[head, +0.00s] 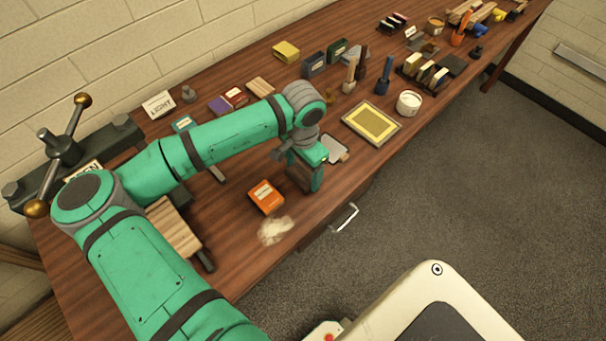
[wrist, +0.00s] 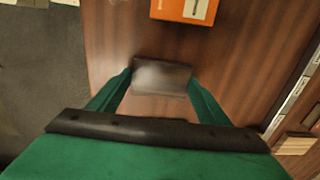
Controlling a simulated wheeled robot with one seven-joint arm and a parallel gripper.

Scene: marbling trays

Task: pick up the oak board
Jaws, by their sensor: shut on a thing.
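I cannot tell whether the board's lower edge touches the table.
An orange box (head: 266,196) lies close by, also seen in the wrist view (wrist: 186,8). A pale smear (head: 275,230) is in front of it. A yellow-filled tray (head: 372,122) and white tub (head: 409,103) stand to the right. A slatted wooden piece (head: 174,228) lies left.

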